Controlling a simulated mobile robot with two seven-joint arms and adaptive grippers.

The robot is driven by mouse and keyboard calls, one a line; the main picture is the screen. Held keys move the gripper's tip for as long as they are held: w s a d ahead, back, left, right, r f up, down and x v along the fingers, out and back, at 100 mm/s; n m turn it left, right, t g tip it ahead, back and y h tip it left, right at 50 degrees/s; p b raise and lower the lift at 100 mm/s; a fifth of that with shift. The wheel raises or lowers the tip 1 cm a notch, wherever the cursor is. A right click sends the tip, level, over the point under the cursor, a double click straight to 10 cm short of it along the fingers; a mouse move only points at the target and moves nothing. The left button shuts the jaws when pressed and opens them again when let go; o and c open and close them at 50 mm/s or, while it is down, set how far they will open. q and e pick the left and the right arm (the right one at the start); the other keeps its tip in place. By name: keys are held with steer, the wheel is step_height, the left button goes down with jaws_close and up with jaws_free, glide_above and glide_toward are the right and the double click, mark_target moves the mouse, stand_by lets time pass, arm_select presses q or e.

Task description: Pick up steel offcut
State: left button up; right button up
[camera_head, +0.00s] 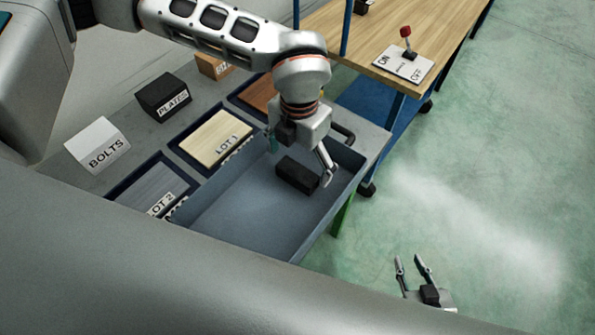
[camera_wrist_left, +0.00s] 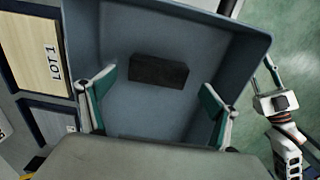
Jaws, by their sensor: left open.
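A dark rectangular block, which I take to be the steel offcut (camera_head: 297,175), lies in the grey-blue bin (camera_head: 239,213) near its far end. In the left wrist view the block (camera_wrist_left: 158,71) lies on the bin floor (camera_wrist_left: 150,112), just beyond and between the fingertips. My left gripper (camera_head: 300,160) is open above the bin, its fingers to either side of the block. The fingers with green pads also show in the left wrist view (camera_wrist_left: 160,88), apart from the block. My right gripper (camera_head: 409,260) is open and empty, over the floor at lower right.
The bin stands beside trays marked LOT 1 (camera_head: 216,138) and LOT 2 (camera_head: 154,187). Blocks marked BOLTS (camera_head: 98,145) and PLATES (camera_head: 164,96) are behind. A wooden table (camera_head: 440,25) with a red-knobbed switch (camera_head: 405,55) stands at upper right. The bin walls surround the block.

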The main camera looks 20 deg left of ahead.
mark_target(298, 171)
arm_select(q)
steer(key=shift+a+f+p, duration=0.15)
steer(key=shift+f+p, duration=0.15)
steer(key=shift+f, duration=1.9)
steer(key=c, duration=1.3)
steer(key=shift+r, duration=0.2)
